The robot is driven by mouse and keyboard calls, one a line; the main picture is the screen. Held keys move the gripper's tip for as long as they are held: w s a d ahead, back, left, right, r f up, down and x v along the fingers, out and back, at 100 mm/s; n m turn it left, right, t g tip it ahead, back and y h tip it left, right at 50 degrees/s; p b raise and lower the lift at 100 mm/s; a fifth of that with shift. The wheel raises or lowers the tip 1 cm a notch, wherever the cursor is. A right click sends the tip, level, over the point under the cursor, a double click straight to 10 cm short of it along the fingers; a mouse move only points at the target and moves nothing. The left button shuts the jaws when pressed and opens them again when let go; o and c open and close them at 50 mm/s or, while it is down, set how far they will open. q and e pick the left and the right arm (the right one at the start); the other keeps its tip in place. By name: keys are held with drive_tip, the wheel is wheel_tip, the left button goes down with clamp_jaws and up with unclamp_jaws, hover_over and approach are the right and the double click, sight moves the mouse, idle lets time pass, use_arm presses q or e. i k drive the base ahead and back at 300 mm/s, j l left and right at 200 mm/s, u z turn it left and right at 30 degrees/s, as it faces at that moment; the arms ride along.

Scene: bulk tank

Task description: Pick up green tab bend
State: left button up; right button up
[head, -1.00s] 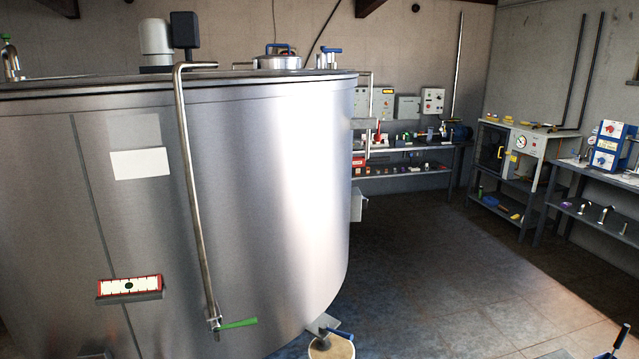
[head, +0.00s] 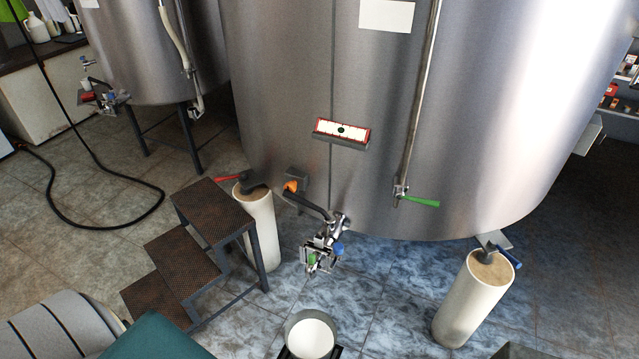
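A small green part (head: 311,259), which may be the tab of the green tab bend, shows low in the cluster of metal fittings (head: 322,250) under the big tank's outlet pipe (head: 306,205). A blue part (head: 338,249) sits beside it. The part is too small to make out a bend's shape. Another green piece, a long flat handle (head: 422,202), sticks out to the right at the foot of the thin vertical pipe (head: 412,120) on the tank. I cannot make out either of my grippers in the head view.
The big steel tank (head: 270,90) fills the middle. Rusty steps (head: 215,215) stand left of the outlet. White cylinders stand at left (head: 259,225) and right (head: 470,300). A white-filled bucket (head: 310,332) stands in front. A black hose (head: 120,222) lies on the left floor.

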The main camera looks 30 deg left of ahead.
sight(314, 258)
drive_tip(key=u, duration=1.05)
